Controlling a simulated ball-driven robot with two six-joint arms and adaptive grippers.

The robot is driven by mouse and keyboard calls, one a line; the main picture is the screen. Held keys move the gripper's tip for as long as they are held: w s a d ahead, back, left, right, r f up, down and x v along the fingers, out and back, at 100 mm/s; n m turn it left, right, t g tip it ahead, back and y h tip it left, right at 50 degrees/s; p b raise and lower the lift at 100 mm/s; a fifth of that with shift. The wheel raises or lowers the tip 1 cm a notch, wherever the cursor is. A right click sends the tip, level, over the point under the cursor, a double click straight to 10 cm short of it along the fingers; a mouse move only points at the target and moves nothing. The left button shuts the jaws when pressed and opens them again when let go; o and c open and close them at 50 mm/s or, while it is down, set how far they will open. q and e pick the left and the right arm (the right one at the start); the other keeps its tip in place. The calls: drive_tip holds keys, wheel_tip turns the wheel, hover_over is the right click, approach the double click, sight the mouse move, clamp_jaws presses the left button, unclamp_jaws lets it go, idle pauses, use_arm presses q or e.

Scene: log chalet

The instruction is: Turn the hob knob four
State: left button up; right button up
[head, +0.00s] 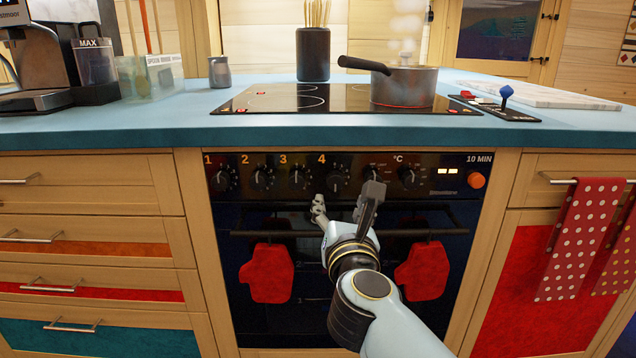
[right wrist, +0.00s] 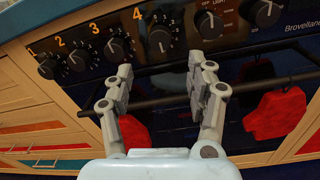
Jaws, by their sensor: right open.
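Hob knob four (head: 335,183) is a black dial under the orange 4 on the oven's control panel. In the right wrist view, knob four (right wrist: 160,41) sits just beyond the gap between the fingers, its pointer mark roughly vertical. My right gripper (head: 345,198) is open and empty in front of the panel, its fingers spread either side of that knob and slightly below it. In the right wrist view the fingers (right wrist: 160,68) show apart, with no visible contact with the knob. My left gripper is not in view.
Knobs one (head: 223,179), two (head: 262,178) and three (head: 299,178) stand left of knob four. The oven door's handle bar (head: 257,233) runs below, with red mitts (head: 267,274) hanging. A steaming pan (head: 404,86) sits on the hob (head: 290,98) above.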

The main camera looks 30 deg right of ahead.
sight(336, 185)
drive_tip(key=x, duration=0.9)
drive_tip(key=c, duration=1.1)
